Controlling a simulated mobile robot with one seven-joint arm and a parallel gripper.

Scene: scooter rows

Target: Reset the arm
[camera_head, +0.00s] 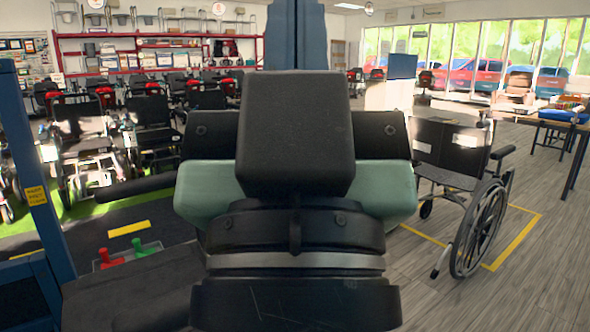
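A large black assembly with pale green side parts and a silver ring fills the middle of the head view. It appears to be the end of my arm with my gripper (296,135), seen from close behind. No fingertips show, so I cannot tell whether it is open or shut, or whether it holds anything. What lies straight behind it is hidden.
A wheelchair (455,165) stands close on the right, over yellow floor lines. A small red item (110,259) and a green item (140,247) sit at lower left. Wheelchairs line the left; a table (560,122) stands right. Grey floor (550,270) is clear at lower right.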

